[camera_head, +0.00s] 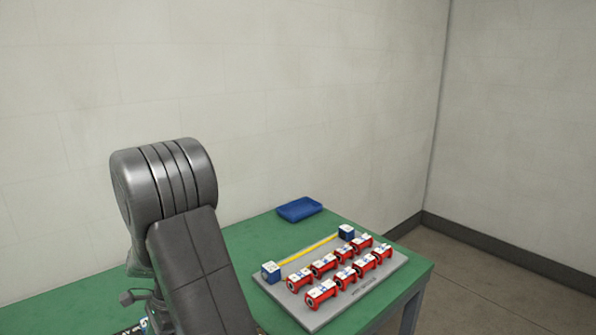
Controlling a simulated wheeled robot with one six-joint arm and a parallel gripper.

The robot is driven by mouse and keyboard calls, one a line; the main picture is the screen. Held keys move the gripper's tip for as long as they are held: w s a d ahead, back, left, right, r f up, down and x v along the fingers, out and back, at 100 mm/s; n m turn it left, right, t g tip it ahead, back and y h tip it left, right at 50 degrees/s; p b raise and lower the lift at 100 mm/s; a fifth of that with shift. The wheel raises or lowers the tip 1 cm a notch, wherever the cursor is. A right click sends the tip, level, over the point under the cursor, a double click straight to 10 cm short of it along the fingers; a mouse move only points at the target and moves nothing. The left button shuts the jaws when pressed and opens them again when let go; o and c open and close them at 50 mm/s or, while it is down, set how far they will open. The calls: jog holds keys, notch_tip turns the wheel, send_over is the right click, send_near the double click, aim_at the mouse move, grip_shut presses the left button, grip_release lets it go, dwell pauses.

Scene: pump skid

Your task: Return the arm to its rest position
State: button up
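My arm (180,220) stands at the left of the head view, with a rounded dark grey joint at the top and a flat link running down to the bottom edge. It covers part of the green table. My gripper cannot be made out in this view, so whether it holds anything is not shown.
A green table (245,244) runs along the wall. On it are a grey board (317,321) with several red flanged parts (321,292), two blue blocks (271,272), a yellow strip (308,250), and a blue tray (299,209). Bare floor (480,290) lies to the right.

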notch_tip(320, 180, down, 3)
jog(key=shift+f, duration=0.1)
jog(key=shift+w+f, duration=0.1)
jog(key=shift+w, duration=0.05)
jog(key=shift+b+v, duration=0.35)
jog(key=shift+v, duration=2)
jog(key=shift+w, duration=0.15)
